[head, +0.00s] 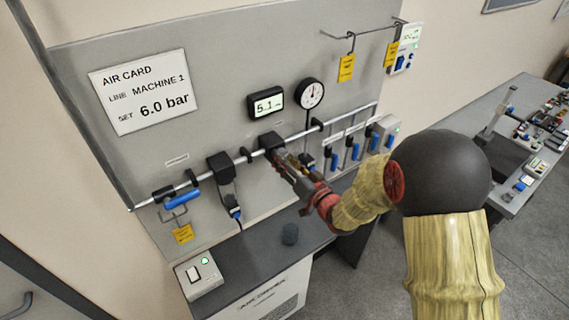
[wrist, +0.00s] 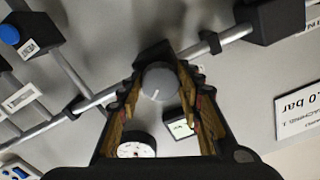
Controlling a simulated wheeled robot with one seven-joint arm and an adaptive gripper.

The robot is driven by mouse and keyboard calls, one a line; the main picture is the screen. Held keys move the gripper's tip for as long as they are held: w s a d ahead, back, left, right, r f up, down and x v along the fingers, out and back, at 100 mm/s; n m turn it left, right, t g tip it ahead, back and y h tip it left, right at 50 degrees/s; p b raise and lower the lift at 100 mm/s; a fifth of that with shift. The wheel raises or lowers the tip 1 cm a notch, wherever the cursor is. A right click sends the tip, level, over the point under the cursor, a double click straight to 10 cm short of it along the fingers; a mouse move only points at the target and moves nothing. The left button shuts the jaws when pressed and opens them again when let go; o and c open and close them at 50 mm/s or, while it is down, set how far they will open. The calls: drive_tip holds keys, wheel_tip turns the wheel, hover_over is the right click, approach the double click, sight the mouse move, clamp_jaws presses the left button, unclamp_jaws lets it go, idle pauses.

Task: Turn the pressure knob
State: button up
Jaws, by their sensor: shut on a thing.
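The pressure knob (wrist: 158,80) is a round grey knob with a pale index line, on a black regulator (head: 270,142) on the wall pipe. My gripper (head: 282,160) reaches it from the front; in the wrist view its fingers (wrist: 160,92) stand on both sides of the knob, shut on it. In the head view the fingers hide the knob. The digital display (head: 266,105) above reads about 5.1. The round dial gauge (head: 310,94) is beside it. The white air card (head: 145,90) says Line Machine 1, Set 6.0 bar.
A blue-handled valve (head: 181,199) and a black filter unit (head: 221,167) sit left on the pipe. Several blue valves (head: 353,150) are close on the right. Yellow tags (head: 346,68) hang above.

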drive_tip(key=shift+m+b, duration=0.65)
drive_tip(key=shift+m, duration=2.85)
drive_tip(key=o, duration=1.2)
drive_tip(key=shift+c, duration=0.2)
drive_tip(key=v, duration=1.2)
